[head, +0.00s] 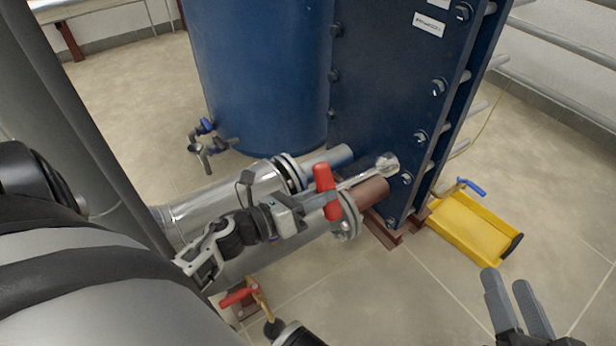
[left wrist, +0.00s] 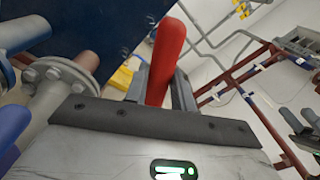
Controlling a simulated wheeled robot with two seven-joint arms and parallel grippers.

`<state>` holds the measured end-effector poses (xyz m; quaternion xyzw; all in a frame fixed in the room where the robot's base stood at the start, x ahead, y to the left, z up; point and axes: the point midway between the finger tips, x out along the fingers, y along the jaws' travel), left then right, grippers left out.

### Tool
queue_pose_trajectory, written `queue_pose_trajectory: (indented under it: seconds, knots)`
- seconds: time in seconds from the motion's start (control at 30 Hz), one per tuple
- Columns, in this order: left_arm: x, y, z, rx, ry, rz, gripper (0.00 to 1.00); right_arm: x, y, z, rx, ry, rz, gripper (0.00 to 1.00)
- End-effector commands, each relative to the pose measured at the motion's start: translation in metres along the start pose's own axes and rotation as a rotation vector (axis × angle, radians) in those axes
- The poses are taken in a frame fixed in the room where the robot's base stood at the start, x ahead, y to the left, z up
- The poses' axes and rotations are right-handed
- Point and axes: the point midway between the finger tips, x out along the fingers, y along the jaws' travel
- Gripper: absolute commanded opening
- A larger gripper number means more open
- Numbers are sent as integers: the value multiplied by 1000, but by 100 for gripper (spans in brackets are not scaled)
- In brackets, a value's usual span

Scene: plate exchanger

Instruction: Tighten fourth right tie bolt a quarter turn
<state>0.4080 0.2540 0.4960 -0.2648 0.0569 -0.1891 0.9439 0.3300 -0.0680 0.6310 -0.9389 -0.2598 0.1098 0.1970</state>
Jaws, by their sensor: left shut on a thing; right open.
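The blue end plate (head: 385,90) of the exchanger stands at the upper right, with tie bolts down its right edge. One upper bolt (head: 438,87), a lower one (head: 420,137) and a still lower one (head: 406,178) show; I cannot tell which is the fourth. My left gripper (head: 318,203) is shut on a red-handled tool (head: 325,180). Its shiny shaft runs right to a bright head (head: 387,163) beside the lower bolt; contact is unclear. The red handle also shows in the left wrist view (left wrist: 165,60). My right gripper (head: 512,282) is open and empty at the bottom right.
Silver flanged pipes (head: 225,203) run beneath my left gripper to the plate. A blue tank (head: 260,80) stands behind. A yellow tray (head: 470,230) lies on the floor to the right. A red-handled valve (head: 238,297) is low at the front.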

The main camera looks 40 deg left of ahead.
Motion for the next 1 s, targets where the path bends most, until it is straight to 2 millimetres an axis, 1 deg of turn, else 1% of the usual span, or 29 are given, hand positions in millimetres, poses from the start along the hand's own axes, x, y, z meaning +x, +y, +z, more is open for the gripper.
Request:
queue_pose_trajectory:
  seconds: [0.03, 0.13, 0.27, 0.37, 0.8, 1.0]
  knots:
    - [-6, 8, -1, -34, -16, 22, 0, -1, 0, 0, 7, -8, 3, 41]
    - [-12, 18, -4, -68, -36, 45, 0, -1, 0, 3, 14, -19, 6, 41]
    - [-8, 21, -4, -77, -43, 50, 0, -2, 0, 4, 15, -22, 7, 41]
    - [3, 21, -3, -75, -43, 46, 0, -2, 0, 4, 14, -23, 7, 41]
    - [66, 23, -1, -73, -42, 46, 0, -1, 0, 4, 12, -23, 8, 41]
    - [82, 24, 0, -73, -42, 47, 0, -1, 0, 4, 16, -21, 6, 41]
